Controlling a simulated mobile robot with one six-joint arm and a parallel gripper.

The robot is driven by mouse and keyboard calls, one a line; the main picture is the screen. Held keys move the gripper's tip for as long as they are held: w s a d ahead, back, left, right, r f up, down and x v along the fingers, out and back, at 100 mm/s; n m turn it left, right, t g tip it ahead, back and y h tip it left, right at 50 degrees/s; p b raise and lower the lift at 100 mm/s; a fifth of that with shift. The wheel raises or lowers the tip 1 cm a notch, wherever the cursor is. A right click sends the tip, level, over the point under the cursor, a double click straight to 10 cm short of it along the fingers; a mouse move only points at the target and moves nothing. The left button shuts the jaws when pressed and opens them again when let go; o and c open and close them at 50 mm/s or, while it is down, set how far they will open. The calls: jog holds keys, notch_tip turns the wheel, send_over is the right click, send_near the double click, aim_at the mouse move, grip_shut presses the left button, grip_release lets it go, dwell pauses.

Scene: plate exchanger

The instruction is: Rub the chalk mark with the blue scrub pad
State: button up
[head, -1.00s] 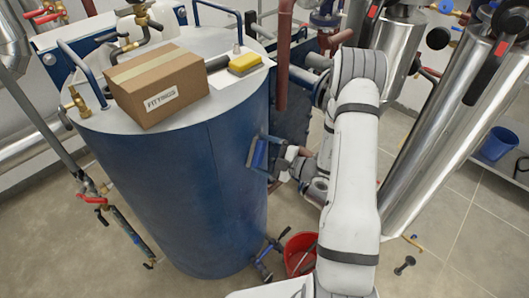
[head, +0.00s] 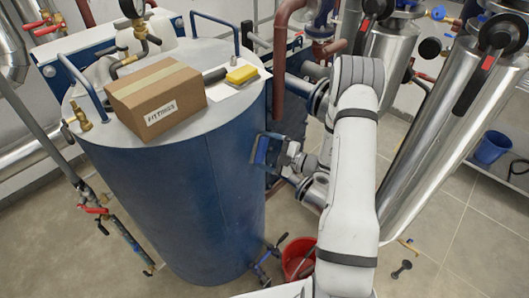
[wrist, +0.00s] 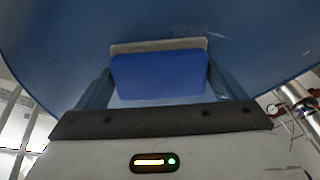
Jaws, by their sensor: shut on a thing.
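My gripper (head: 268,150) is at the right side of the big blue tank (head: 165,200), its fingers closed on the blue scrub pad (head: 261,149). In the wrist view the pad (wrist: 160,76) sits between the two fingers, with a pale grey-tan layer along its far edge, facing the blue tank wall (wrist: 250,50). The pad is at or very near the wall; I cannot tell whether it touches.
On the tank top stand a cardboard box (head: 155,98) and a yellow sponge (head: 242,74) on a white sheet. A red bucket (head: 299,259) stands on the floor below my arm. Brown pipes (head: 279,75) rise behind the tank, and silver cylinders (head: 440,130) stand to the right.

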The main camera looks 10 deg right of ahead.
aim_at(250, 155)
jog(key=w+d, duration=0.2)
jog(key=shift+w+p, duration=0.3)
jog(key=shift+w, duration=0.1)
jog(key=shift+s+a+p, duration=0.4)
jog(key=shift+s+a, duration=0.4)
jog(key=shift+s, duration=0.1)
jog(key=shift+s+a+p, duration=0.3)
jog(key=shift+s+a, duration=0.5)
jog(key=shift+s, duration=0.25)
jog(key=shift+s+a+p, duration=0.25)
jog(key=shift+s+a, duration=0.55)
jog(key=shift+s, duration=0.2)
jog(key=v, duration=0.6)
jog(key=shift+p, duration=0.3)
jog(key=shift+d, duration=0.15)
